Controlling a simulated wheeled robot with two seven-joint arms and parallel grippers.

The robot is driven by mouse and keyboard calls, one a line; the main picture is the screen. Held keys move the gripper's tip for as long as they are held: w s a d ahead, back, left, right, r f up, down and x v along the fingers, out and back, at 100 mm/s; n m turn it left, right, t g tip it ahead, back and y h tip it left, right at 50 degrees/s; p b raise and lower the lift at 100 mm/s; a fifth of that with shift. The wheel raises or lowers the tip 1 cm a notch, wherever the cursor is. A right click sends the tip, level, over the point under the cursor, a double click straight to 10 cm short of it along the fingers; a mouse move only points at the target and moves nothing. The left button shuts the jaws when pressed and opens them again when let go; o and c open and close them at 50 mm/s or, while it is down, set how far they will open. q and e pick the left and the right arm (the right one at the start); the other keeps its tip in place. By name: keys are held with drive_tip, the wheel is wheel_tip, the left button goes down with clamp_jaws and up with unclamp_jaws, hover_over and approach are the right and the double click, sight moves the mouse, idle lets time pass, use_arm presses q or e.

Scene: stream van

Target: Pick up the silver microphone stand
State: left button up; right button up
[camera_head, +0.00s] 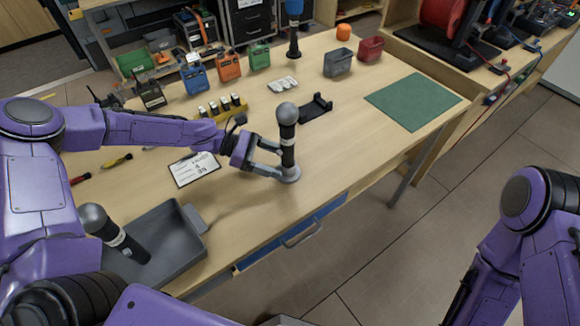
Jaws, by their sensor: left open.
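A black microphone with a grey ball head (287,116) stands upright on a small round silver stand (289,175) near the front edge of the wooden table. My left gripper (274,158) reaches in from the left. It is open, with its fingers low beside the microphone's body, just above the silver base. Whether the fingers touch it cannot be told. My right arm shows at the lower right, away from the table, and its gripper is out of view.
A grey tray (190,250) at the front left holds another microphone (115,235). A black cradle (316,108) lies just behind the stand, and a clipboard (195,169) lies left. A blue-topped microphone (294,28) stands farther back. A green mat (413,101) lies right.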

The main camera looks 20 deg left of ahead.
sight(294, 168)
use_arm(q)
drive_tip(key=p+x, duration=0.1)
drive_tip(key=x, duration=0.4)
drive_tip(key=shift+d, duration=0.25)
drive_tip(key=shift+s+d, duration=0.1)
drive_tip(key=shift+d, duration=0.3)
drive_tip(key=c, duration=1.1)
